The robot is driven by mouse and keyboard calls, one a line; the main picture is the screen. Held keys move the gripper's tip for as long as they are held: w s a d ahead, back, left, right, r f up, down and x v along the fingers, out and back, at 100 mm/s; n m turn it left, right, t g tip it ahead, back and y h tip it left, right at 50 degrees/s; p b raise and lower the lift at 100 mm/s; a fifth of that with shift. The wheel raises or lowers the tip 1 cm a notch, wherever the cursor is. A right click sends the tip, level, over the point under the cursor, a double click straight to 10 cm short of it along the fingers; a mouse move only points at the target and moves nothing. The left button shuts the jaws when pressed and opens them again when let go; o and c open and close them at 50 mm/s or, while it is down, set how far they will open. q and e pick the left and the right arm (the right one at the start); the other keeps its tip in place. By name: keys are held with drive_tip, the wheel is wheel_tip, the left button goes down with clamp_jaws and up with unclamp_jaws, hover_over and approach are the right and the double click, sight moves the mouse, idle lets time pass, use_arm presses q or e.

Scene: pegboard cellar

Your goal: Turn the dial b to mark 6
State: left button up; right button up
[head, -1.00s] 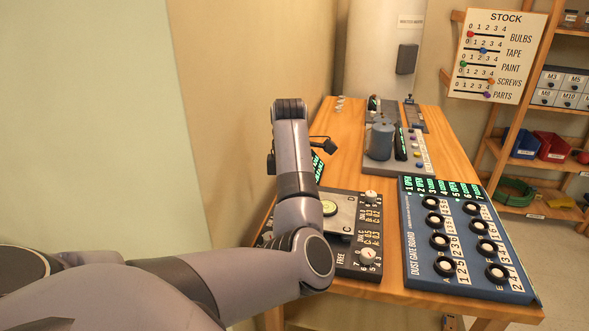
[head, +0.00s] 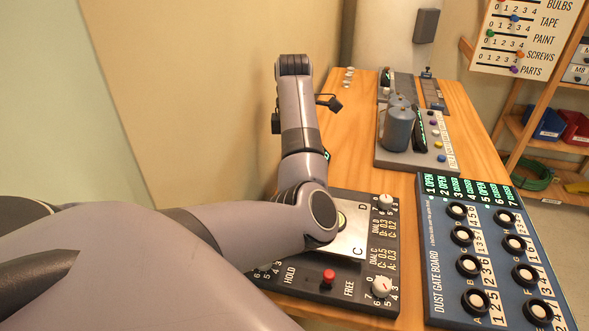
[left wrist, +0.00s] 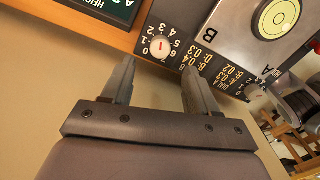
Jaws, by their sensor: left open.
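Dial b is a white round knob (left wrist: 159,47) with a red pointer line, on a dark panel beside the metal plate's corner marked B. Numbers 0 to 7 ring it; the mark it points at is too small to tell. My left gripper (left wrist: 159,72) is open, its fingertips on either side of the knob's place in the picture, with nothing between them. Whether they touch the panel is unclear. In the head view my left arm hides dial b and the gripper. My right gripper is not in view.
The panel (head: 345,292) also bears dial D (head: 386,202), dial C (head: 382,287) and a red button (head: 328,277) between HOLD and FREE. A round green level (left wrist: 278,18) sits on the plate. The blue dust gate board (head: 437,291) stands to the right; a grey device (head: 397,128) stands behind.

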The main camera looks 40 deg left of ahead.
use_arm(q)
drive_tip(key=shift+f+p, duration=0.35)
drive_tip(key=shift+f, duration=3.2)
drive_tip(key=c, duration=1)
